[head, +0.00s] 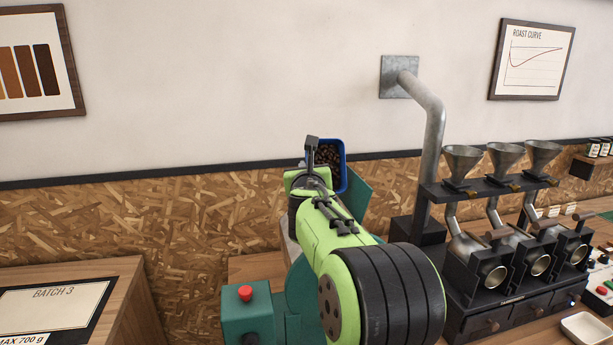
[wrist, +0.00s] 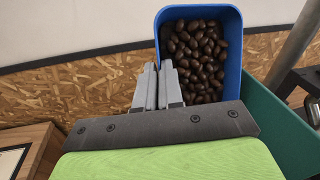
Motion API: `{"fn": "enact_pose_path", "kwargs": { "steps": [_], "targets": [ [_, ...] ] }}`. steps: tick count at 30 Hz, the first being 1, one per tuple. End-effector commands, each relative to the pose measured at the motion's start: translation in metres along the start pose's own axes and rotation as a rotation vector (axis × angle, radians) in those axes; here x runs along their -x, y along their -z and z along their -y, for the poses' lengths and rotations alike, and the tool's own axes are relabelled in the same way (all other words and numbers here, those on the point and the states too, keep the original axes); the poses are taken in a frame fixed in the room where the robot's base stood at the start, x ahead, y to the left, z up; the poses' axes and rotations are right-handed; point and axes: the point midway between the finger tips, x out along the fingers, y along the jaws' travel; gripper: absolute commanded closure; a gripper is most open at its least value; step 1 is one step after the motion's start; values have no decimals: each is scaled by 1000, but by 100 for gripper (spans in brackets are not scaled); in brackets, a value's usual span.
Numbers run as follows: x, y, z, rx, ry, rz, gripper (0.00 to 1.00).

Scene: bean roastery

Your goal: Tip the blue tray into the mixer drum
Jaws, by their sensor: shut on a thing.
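The blue tray (head: 343,168) is full of dark brown beans. It also shows in the wrist view (wrist: 234,58), at the upper middle. My gripper (head: 312,147) is shut on the tray's near left edge; its grey fingers show in the wrist view (wrist: 158,72). The tray is raised, and its beans lie inside it. The green mixer drum (head: 357,196) is mostly hidden behind my arm and the tray. Its green wall shows in the wrist view (wrist: 272,122), below and right of the tray. I cannot see into the drum.
A green box with a red button (head: 246,293) stands left of my arm. A metal pipe (head: 432,135) rises to the right. Small roasters with funnels (head: 505,158) stand on the right counter. A wooden table with a Batch 3 mat (head: 50,312) is at lower left.

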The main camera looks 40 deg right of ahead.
Motion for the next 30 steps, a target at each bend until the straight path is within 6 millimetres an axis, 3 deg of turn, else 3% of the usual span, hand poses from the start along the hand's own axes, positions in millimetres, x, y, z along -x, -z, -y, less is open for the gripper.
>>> {"fn": "enact_pose_path", "kwargs": {
  "steps": [30],
  "targets": [
    [7,1,1,-28,14,125,100]
  ]
}}
